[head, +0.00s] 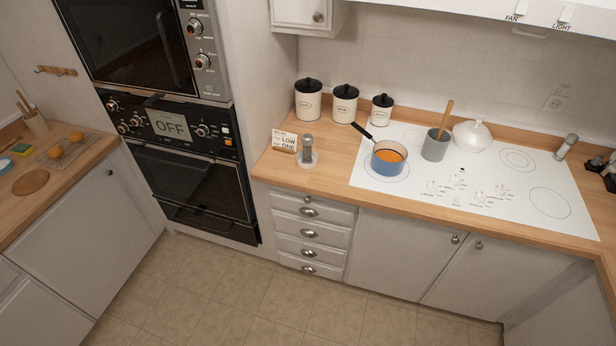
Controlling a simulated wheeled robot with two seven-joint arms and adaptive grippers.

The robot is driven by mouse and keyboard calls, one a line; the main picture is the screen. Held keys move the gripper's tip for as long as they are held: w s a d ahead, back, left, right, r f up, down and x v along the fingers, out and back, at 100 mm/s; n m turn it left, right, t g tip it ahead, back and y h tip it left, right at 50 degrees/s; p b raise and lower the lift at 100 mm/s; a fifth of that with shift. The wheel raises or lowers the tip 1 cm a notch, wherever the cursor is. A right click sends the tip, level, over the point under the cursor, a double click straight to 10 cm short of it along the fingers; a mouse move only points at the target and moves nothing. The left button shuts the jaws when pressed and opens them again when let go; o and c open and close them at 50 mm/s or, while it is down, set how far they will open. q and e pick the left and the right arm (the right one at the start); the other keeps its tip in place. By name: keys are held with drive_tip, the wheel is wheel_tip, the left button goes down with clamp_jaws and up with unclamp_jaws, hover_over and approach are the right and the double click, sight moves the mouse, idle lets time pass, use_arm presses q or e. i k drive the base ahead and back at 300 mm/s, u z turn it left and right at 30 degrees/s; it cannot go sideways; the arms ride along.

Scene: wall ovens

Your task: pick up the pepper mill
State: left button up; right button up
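Two slim grey metallic cylinders look like mills, and I cannot tell for certain which is the pepper mill. One grey cylinder (567,147) stands at the right end of the white cooktop, appearing tilted in this view. The other grey cylinder (308,146) stands on a small pale round base on the left part of the counter, beside a small lettered card (284,141). A dark shape (605,168) is cut off by the right edge, close to the right cylinder; it looks like my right gripper, but its fingers are unclear. My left gripper is not in view.
The cooktop (440,201) holds a blue pot (388,166) with orange contents, a grey utensil crock (435,147) and a white lidded pot (472,135). Several lidded canisters (345,105) stand behind. Wall ovens (185,165) rise left. The floor (250,305) is clear.

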sight(307, 151)
drive_tip(key=z, duration=0.3)
drive_tip(key=k, duration=0.25)
drive_tip(key=u, duration=1.55)
drive_tip(key=i, duration=1.4)
drive_tip(key=z, duration=0.1)
